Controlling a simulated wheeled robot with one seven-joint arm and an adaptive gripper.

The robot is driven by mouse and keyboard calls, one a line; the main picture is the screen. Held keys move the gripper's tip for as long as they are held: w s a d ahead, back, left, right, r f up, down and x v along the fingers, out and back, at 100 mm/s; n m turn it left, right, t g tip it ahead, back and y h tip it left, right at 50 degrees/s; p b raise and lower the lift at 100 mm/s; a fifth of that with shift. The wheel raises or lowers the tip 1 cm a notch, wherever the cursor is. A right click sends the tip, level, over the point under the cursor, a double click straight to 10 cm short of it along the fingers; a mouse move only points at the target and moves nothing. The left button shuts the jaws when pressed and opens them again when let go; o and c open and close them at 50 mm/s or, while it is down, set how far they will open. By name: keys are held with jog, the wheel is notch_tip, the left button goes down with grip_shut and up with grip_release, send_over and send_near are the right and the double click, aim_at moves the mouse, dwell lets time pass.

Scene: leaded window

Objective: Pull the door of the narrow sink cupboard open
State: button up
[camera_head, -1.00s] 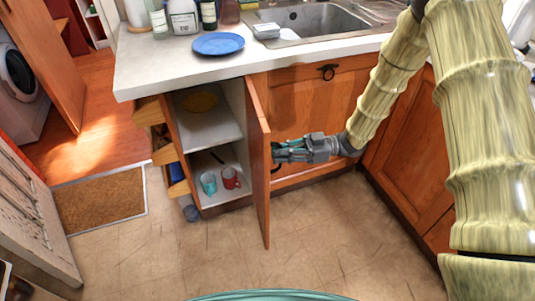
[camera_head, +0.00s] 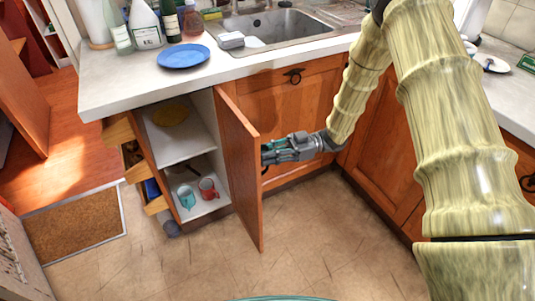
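The door (camera_head: 238,168) of the narrow sink cupboard is a wooden panel standing well open, swung out toward me. The open cupboard (camera_head: 180,146) shows white shelves, with a yellow dish (camera_head: 170,116) above and a teal mug (camera_head: 187,197) and a red mug (camera_head: 208,188) below. My gripper (camera_head: 268,154) is at the right side of the door, by its outer face near mid-height. The door's edge hides the fingertips, so I cannot tell whether they touch it or hold a handle.
The white worktop (camera_head: 130,88) carries a blue plate (camera_head: 184,56), several bottles and a sink (camera_head: 272,27). The tiled floor (camera_head: 170,262) in front is clear. A brown mat (camera_head: 75,228) lies at left.

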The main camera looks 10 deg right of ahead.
jog(key=shift+o, duration=0.4)
jog(key=w+d, duration=0.1)
jog(key=d, duration=1.1)
jog(key=shift+w, duration=0.35)
jog(key=shift+a, duration=0.1)
jog(key=a+f+m+t+h+p, duration=0.2)
jog(key=a+f+m+t+p, duration=0.1)
jog(key=a+f+m+t, duration=0.4)
jog(key=s+f+m+t+h+p, duration=0.4)
jog(key=s+f+m+h, duration=0.2)
jog(key=f+m+h, duration=0.15)
jog(key=s+d+f+m+g+h+p, duration=0.1)
jog(key=s+d+g+h, duration=0.1)
jog(key=s, duration=0.8)
jog(key=s+d+f+m+g+h+p, duration=0.1)
jog(key=s+d+m+g+h, duration=0.1)
jog(key=s, duration=0.9)
jog(key=s+d+f+m+g+h+p, duration=0.1)
jog(key=s+d+m+g+h+p, duration=0.1)
jog(key=s, duration=0.8)
jog(key=shift+s+d+f+g+h, duration=0.4)
jog(key=shift+d+g+h, duration=0.15)
jog(key=shift+g+h, duration=0.65)
